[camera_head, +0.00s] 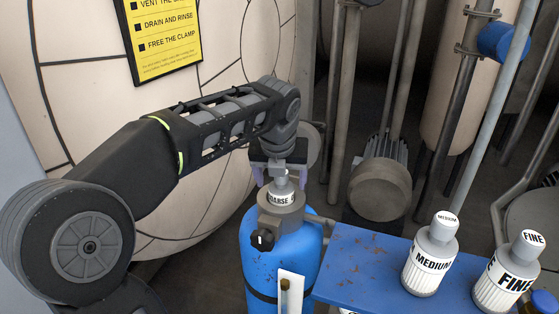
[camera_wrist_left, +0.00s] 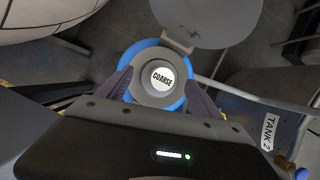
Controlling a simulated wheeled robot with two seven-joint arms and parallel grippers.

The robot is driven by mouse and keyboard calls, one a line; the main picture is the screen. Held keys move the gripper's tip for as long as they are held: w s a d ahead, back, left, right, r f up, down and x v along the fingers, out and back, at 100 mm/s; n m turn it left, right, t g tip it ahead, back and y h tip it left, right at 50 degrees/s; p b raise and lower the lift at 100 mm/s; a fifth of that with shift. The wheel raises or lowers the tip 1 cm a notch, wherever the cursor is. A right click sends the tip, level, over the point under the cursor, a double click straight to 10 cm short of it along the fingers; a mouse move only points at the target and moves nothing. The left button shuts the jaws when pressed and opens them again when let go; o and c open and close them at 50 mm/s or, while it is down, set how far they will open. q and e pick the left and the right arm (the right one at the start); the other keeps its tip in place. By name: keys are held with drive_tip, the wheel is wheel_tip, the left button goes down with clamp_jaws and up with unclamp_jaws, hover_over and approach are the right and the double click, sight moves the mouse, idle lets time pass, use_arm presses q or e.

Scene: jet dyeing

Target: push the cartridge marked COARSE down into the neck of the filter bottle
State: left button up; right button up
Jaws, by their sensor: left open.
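The COARSE cartridge (camera_head: 281,197), grey and white with a dark label, stands upright at the top of the blue filter bottle (camera_head: 268,262), its lower part inside the grey neck (camera_head: 268,220). How deep it sits is hard to tell. The left wrist view shows its round COARSE top (camera_wrist_left: 162,79) from above, centred over the bottle's blue shoulder (camera_wrist_left: 148,43). My left gripper (camera_head: 277,178) points down at the cartridge. It is open, with one purple finger on each side of the top in the wrist view. Whether the fingers touch it is unclear. My right gripper is not in view.
A blue rack (camera_head: 365,263) beside the bottle holds the MEDIUM cartridge (camera_head: 430,258) and the FINE cartridge (camera_head: 511,275). A large pale tank (camera_head: 80,110) with a yellow sign (camera_head: 160,35) stands behind my left arm.

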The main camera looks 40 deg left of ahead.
use_arm(q)
drive_tip(key=v, duration=0.9)
drive_tip(key=shift+r, duration=0.2)
drive_tip(key=shift+s, duration=0.1)
